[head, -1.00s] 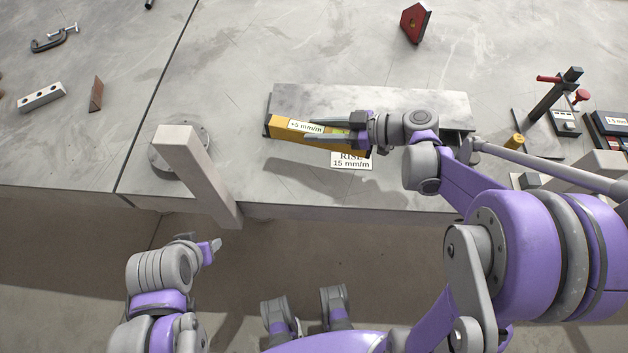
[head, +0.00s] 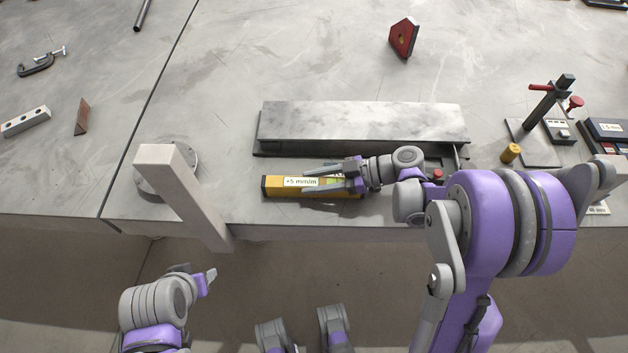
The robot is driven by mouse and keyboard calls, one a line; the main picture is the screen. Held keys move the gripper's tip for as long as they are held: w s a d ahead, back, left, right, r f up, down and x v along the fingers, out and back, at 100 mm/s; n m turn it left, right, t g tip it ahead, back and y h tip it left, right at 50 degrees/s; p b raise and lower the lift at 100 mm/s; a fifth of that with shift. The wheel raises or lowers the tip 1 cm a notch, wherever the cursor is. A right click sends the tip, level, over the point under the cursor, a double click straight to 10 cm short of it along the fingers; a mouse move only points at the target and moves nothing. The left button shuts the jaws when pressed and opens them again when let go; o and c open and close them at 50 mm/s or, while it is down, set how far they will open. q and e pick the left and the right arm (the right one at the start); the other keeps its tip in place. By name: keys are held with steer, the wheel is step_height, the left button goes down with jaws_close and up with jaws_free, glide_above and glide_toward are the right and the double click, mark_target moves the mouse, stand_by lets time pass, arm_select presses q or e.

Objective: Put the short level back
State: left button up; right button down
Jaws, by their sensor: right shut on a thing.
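The short level is a yellow bar (head: 274,187) with a white "+5 mm/m" label and a greenish vial. It lies lengthwise left to right at the table's front, just in front of the long grey metal beam (head: 360,124). My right gripper (head: 330,179) reaches in from the right and is shut on the level, with its fingers across the upper side. The level's right end is hidden by the gripper. I cannot tell whether the level touches the table. My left gripper (head: 208,280) is off the table's front edge at lower left, and its jaws are unclear.
A square grey post (head: 185,190) on a round base stands left of the level. A stand with a red handle (head: 545,105), a small yellow cylinder (head: 510,153) and dark boxes are at right. A red block (head: 403,38) lies behind.

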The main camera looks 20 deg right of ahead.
steer(key=c, duration=0.9)
jaws_free()
steer(key=shift+f, duration=0.1)
steer(key=o, duration=0.5)
steer(key=shift+c, duration=0.2)
steer(key=shift+r, duration=0.25)
steer(key=v, duration=1.2)
steer(key=shift+p, duration=0.3)
